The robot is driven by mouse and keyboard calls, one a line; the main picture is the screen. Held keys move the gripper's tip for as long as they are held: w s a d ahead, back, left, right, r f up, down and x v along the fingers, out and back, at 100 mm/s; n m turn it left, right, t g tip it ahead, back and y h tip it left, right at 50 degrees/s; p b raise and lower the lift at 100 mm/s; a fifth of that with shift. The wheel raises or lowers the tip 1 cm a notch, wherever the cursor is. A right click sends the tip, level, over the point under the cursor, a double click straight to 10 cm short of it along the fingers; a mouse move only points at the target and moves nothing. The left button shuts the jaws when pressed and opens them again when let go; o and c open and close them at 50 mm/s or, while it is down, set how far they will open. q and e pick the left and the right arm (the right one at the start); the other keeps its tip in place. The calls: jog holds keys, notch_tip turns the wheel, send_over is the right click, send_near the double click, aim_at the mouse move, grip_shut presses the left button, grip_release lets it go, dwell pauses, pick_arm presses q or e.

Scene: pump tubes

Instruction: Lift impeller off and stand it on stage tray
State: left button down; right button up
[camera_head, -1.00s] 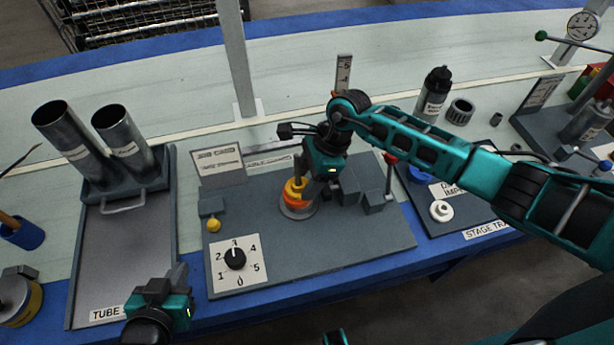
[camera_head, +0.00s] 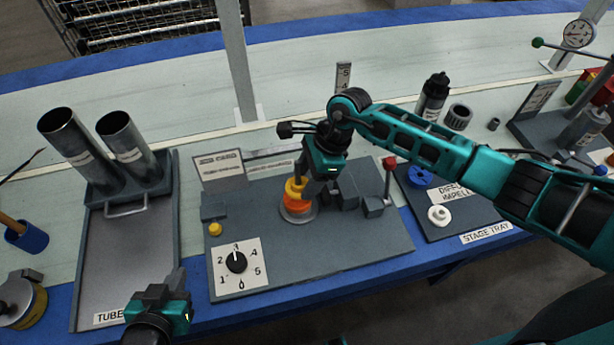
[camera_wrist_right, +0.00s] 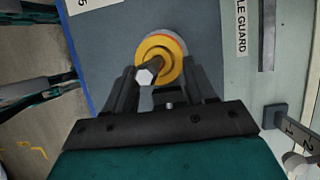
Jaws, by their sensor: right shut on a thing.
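The impeller appears to be the yellow and orange ringed part (camera_head: 295,189) on a round grey base on the pump fixture (camera_head: 340,258). In the right wrist view the yellow ring (camera_wrist_right: 164,60) surrounds a hex-ended shaft (camera_wrist_right: 146,76). My right gripper (camera_head: 307,188) is shut on the yellow part, its fingers on either side of the ring. The stage tray (camera_head: 462,228) lies to the right, holding a blue part (camera_head: 420,176) and a white ringed part (camera_head: 439,216). My left gripper (camera_head: 178,279) is at the front left, away from the fixture; its jaw gap is unclear.
A red-knobbed lever (camera_head: 389,163) stands right of the gripper, and a dial (camera_head: 236,261) is at the fixture's front left. Two metal tubes (camera_head: 100,150) stand in a tube tray (camera_head: 118,270) on the left. A dark bottle (camera_head: 433,95) stands behind the stage tray.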

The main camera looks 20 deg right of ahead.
jog(key=shift+r+p, duration=2.3)
jog(key=shift+r, duration=4)
